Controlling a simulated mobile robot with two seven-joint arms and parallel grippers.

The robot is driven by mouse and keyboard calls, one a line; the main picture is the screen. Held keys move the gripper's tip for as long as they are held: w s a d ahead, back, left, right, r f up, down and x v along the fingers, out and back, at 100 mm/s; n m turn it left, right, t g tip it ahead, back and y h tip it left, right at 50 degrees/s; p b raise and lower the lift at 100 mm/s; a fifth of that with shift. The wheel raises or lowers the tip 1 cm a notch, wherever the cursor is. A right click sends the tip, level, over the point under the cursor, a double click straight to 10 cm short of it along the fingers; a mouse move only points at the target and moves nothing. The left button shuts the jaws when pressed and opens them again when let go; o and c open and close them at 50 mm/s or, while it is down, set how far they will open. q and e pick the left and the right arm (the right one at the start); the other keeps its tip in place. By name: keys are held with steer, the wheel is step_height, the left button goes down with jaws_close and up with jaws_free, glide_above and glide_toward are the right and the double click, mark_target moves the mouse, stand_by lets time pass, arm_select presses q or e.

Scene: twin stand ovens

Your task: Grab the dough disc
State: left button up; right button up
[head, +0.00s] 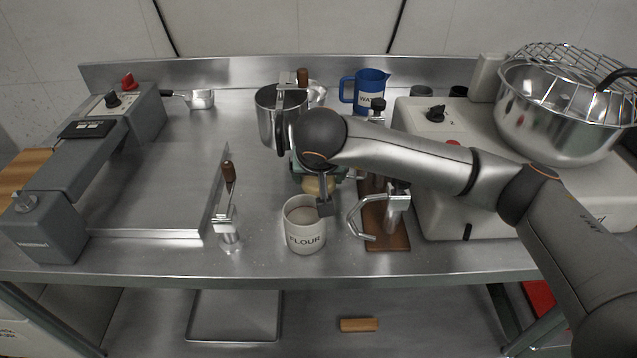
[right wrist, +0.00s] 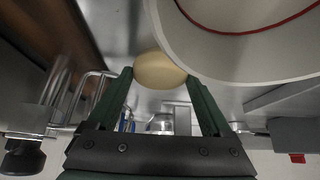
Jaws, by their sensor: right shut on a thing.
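The dough disc (head: 318,185) is a pale tan rounded piece, partly hidden behind my right gripper (head: 320,178) in the head view. In the right wrist view the dough disc (right wrist: 160,70) sits between the two green fingertips of my right gripper (right wrist: 160,76), which are shut on it from both sides. In the head view it is just behind the rim of a white mug marked FLOUR (head: 305,236); I cannot tell whether they touch. My left gripper is not in view.
A metal pot (head: 267,125) and blue jug (head: 372,88) stand behind. A wooden board (head: 388,240) with metal handled parts lies right of the mug. A wooden-handled tool (head: 229,205) stands left. A grey machine (head: 95,165) is far left; a large steel bowl (head: 560,130) is right.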

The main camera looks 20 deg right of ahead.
jaws_close()
steer(key=shift+r, duration=0.15)
